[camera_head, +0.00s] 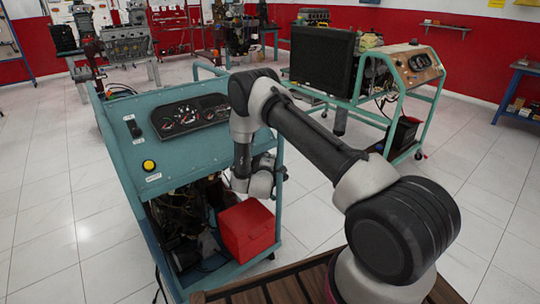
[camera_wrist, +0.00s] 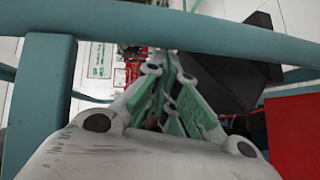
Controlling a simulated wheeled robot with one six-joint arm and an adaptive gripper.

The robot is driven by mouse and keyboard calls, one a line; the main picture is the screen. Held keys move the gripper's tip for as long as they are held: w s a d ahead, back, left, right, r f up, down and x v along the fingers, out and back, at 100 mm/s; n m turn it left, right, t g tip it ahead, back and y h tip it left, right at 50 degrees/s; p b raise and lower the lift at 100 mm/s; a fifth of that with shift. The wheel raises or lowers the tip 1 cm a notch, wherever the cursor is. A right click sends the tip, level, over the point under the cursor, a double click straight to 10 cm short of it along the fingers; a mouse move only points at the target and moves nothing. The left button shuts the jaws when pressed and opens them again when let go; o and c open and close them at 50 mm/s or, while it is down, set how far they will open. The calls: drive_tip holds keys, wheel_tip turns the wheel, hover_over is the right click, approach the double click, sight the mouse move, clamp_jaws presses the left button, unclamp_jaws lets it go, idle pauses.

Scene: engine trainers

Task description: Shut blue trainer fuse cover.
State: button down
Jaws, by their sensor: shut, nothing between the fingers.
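The blue trainer (camera_head: 150,170) is a teal cart with a sloped gauge panel in the head view. Its teal frame (camera_wrist: 200,35) crosses the top and left of the wrist view. My gripper (camera_wrist: 172,75) is shut and empty, pointing in under the frame bar. In the head view my wrist is at the trainer's right side, beside the panel, and the fingers are hard to make out. A dark angular part (camera_wrist: 235,65) lies just right of my fingers in the wrist view; I cannot tell if it is the fuse cover. No fuse cover is clearly seen in the head view.
A red box (camera_head: 247,229) sits low in the trainer's frame, below my wrist; it also shows in the wrist view (camera_wrist: 293,135). A second trainer (camera_head: 405,95) with a black radiator stands behind at right. Tiled floor (camera_head: 45,190) is clear at left.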

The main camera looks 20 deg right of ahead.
drive_tip(key=s+f, duration=0.4)
drive_tip(key=s, duration=0.2)
drive_tip(key=w+a+n+t+y, duration=0.4)
drive_tip(key=w+a+n+y, duration=0.5)
drive_tip(key=a+n, duration=0.15)
drive_tip(key=shift+h, duration=0.3)
drive_tip(key=shift+w+d+r, duration=0.15)
drive_tip(key=shift+w+d, duration=0.35)
drive_tip(key=shift+w, duration=1.25)
drive_tip(key=shift+w+d+r, duration=0.15)
drive_tip(key=shift+w+d, duration=0.35)
drive_tip(key=shift+w, duration=1.2)
drive_tip(key=shift+w+d+r, duration=0.15)
drive_tip(key=shift+w+d, duration=0.35)
drive_tip(key=shift+w, duration=1.25)
